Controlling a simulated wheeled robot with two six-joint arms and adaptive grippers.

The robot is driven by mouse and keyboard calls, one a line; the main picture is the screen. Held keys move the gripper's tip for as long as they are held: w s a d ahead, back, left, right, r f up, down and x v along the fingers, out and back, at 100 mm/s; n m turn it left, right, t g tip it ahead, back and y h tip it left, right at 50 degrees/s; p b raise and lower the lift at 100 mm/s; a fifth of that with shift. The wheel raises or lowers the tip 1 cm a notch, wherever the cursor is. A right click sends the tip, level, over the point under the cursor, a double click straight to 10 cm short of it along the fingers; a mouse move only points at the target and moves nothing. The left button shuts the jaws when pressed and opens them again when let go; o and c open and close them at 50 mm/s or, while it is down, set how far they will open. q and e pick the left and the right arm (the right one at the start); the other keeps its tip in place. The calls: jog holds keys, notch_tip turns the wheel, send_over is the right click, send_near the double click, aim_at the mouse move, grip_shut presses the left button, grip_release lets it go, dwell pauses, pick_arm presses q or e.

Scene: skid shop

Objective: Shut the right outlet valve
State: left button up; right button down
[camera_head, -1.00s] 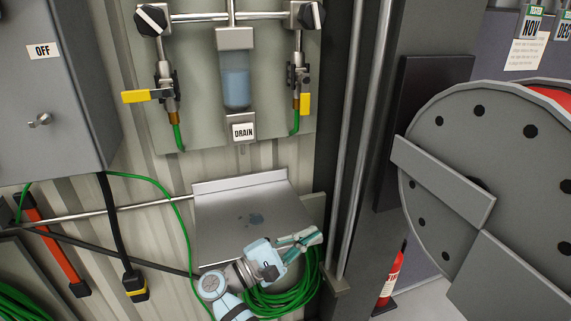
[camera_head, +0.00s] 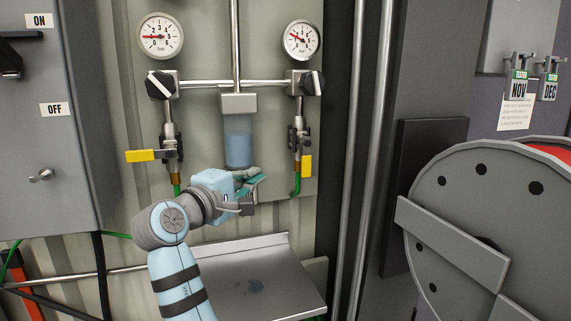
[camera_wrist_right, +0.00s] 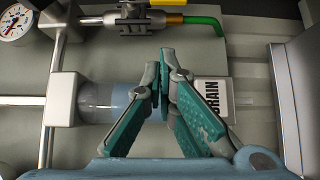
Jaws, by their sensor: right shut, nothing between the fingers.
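The right outlet valve (camera_head: 299,141) is on the right pipe of the panel, above a green hose. Its yellow handle (camera_head: 306,166) hangs down, in line with the pipe. In the right wrist view the valve body (camera_wrist_right: 133,20) is at the top edge, its handle (camera_wrist_right: 170,3) partly cut off. My right gripper (camera_head: 256,182) is shut and empty, in front of the panel, left of and below the handle, apart from it. In the wrist view its teal fingers (camera_wrist_right: 165,72) meet in front of the sight glass. My left gripper is not in view.
The left outlet valve (camera_head: 170,147) has its yellow handle (camera_head: 140,156) sideways. Gauges (camera_head: 161,36) and black knobs (camera_head: 313,83) sit above. The clear bowl (camera_head: 238,148) is behind my gripper. A metal shelf (camera_head: 255,280) juts out below. A vertical pipe (camera_head: 369,150) and reel (camera_head: 470,220) are right.

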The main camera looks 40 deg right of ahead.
aim_at(306, 157)
jog(key=w+d+p, duration=0.1)
jog(key=d+p, duration=0.1)
jog(key=d, duration=0.9)
jog(key=shift+w, duration=0.4)
jog(key=shift+a, duration=0.1)
